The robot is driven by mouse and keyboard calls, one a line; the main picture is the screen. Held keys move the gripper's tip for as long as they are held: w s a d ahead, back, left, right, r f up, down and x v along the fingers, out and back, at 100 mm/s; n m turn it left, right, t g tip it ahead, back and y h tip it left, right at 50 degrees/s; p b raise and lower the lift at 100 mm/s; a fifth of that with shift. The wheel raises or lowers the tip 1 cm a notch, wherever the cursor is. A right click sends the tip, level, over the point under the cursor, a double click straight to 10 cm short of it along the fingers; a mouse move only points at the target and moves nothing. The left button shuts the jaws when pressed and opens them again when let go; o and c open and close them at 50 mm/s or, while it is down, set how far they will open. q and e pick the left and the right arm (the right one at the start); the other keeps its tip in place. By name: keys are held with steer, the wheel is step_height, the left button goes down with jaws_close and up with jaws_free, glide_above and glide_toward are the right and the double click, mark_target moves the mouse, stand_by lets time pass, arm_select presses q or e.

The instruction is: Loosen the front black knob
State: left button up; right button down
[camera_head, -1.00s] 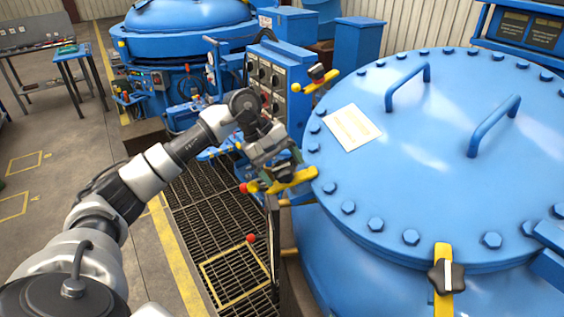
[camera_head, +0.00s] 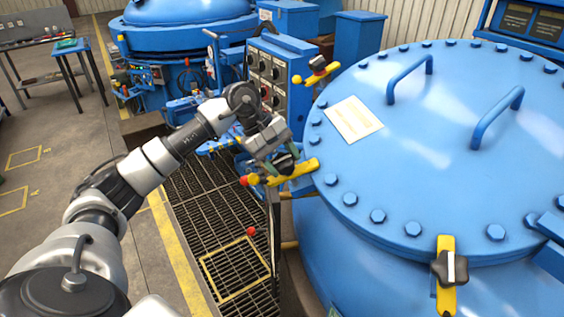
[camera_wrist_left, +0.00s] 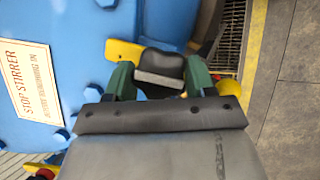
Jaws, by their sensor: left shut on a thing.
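My left gripper (camera_head: 280,163) is at the black knob (camera_head: 286,163) on a yellow clamp bar (camera_head: 306,168) at the lid's left edge. In the left wrist view its green fingers (camera_wrist_left: 160,78) are either side of the black knob (camera_wrist_left: 160,66), shut on it. The yellow bar (camera_wrist_left: 124,54) sticks out beside the knob. Another black knob (camera_head: 449,268) sits on an upright yellow clamp (camera_head: 446,298) at the lid's near edge, and one more (camera_head: 318,64) is at the far left edge; both are clear of my gripper. My right gripper is not in view.
The big blue lid (camera_head: 430,150) has bolts round its rim and two raised handles (camera_head: 497,117). A blue control cabinet (camera_head: 283,75) stands behind my left arm.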

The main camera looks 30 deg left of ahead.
arm_select(q)
steer(key=n+t+b, duration=0.1)
steer(key=n+b, duration=0.3)
steer(key=n+t+b, duration=0.2)
steer(key=n+b, duration=0.1)
steer(key=b, duration=0.1)
steer(key=shift+s+f+n+b, duration=0.15)
steer(key=shift+f+n+b, duration=0.05)
steer(key=shift+n+b, duration=0.2)
steer(key=n+t+b, duration=0.1)
steer(key=n+b, duration=0.1)
steer(key=n, duration=0.1)
steer(key=shift+r, duration=0.1)
steer(key=shift+s+n+t+y+b, duration=0.1)
steer(key=shift+n+t+y+b, duration=0.45)
steer(key=shift+n, duration=0.95)
steer(key=shift+r+t, duration=0.1)
steer(key=shift+t, duration=0.15)
steer(key=o, duration=0.9)
